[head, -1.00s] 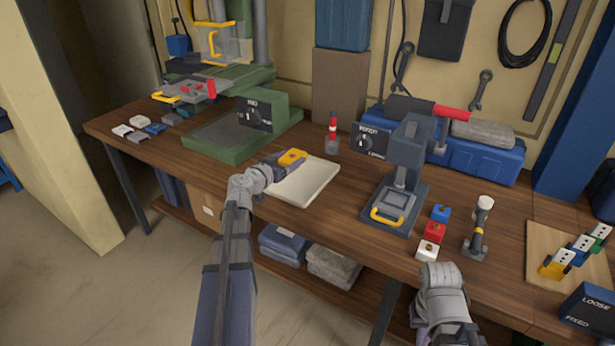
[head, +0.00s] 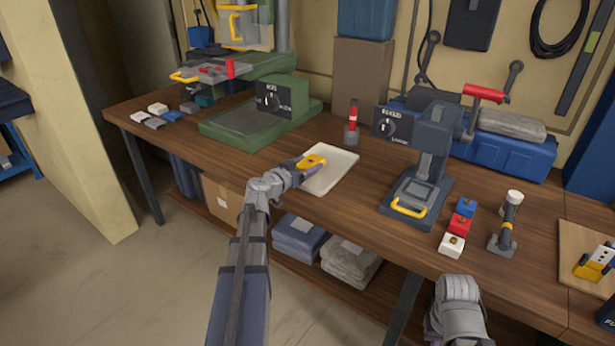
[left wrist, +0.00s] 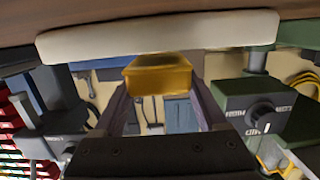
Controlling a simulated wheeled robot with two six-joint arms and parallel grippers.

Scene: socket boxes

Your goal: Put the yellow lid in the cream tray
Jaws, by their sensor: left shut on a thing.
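The yellow lid (head: 311,162) is held at the left part of the cream tray (head: 335,170), which lies flat on the workbench. My left gripper (head: 304,164) is shut on the lid, and the left wrist view shows the lid (left wrist: 159,74) between its two fingers. In that view the tray (left wrist: 160,36) appears as a pale band beside the lid, with the bench at the top of the picture. I cannot tell whether the lid touches the tray. Of my right arm only a grey wrist part shows at the bottom of the head view; its fingers are hidden.
A green machine (head: 262,110) stands left of the tray, and a grey press (head: 420,170) with a yellow handle stands to the right. A red-topped tool (head: 352,122) stands behind the tray. Blue, red and white blocks (head: 460,224) and a hammer-like tool (head: 508,225) are farther right.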

